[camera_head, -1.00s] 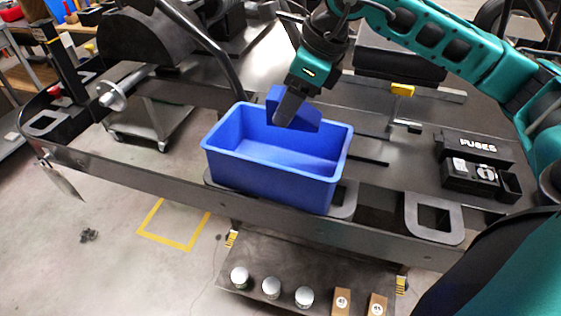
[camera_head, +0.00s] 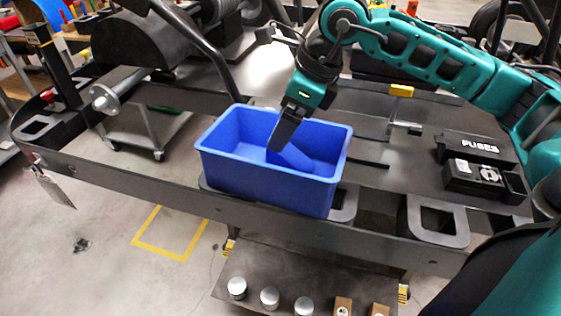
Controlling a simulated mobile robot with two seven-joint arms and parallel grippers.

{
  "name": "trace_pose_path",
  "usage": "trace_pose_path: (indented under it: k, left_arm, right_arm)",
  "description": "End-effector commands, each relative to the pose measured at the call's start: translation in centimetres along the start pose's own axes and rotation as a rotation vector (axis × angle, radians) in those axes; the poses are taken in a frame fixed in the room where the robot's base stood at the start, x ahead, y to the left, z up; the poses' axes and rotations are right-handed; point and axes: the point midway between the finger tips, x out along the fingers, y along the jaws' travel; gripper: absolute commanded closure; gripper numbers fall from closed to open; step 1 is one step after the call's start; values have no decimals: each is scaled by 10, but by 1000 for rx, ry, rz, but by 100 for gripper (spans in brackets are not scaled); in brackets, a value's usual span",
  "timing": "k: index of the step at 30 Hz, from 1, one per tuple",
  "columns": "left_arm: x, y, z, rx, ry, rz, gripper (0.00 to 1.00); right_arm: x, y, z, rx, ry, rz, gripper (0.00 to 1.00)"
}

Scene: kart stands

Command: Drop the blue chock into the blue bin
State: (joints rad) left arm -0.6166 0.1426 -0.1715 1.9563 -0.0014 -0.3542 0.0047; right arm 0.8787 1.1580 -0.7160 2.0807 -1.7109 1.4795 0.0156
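The blue bin (camera_head: 262,189) stands on the dark kart frame in the middle of the head view, with its mouth facing up. The blue chock (camera_head: 292,158) is inside it, low down, and its blue blends with the bin's walls. My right gripper (camera_head: 281,139) reaches down into the bin's mouth from above. Its dark finger covers part of the chock, which now sits lower than the fingers' grip. Only one finger shows clearly, but the chock has come away from it, so the gripper looks open. My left gripper is not in view.
A black fuse box (camera_head: 474,177) lies on the kart floor at right. A yellow block (camera_head: 401,90) is behind the bin. A low shelf (camera_head: 318,268) with several silver-topped cylinders and wooden blocks is in front. A dark curved bar (camera_head: 205,45) rises behind the bin's left side.

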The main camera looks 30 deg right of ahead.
Motion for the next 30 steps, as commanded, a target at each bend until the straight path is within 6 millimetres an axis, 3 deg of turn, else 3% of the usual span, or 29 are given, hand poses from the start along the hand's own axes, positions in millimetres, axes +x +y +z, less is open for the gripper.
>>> trace_pose_path:
  k: [6,10,24,30]
  left_arm:
    - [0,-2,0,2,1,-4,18]
    - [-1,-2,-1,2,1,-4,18]
    - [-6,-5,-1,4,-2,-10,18]
    - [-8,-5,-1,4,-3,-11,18]
  right_arm:
    - [-1,0,0,0,0,0,15]
    - [-12,-1,1,0,-2,-3,15]
    - [-108,0,1,-1,-3,-2,15]
    - [-127,0,0,0,-1,-1,15]
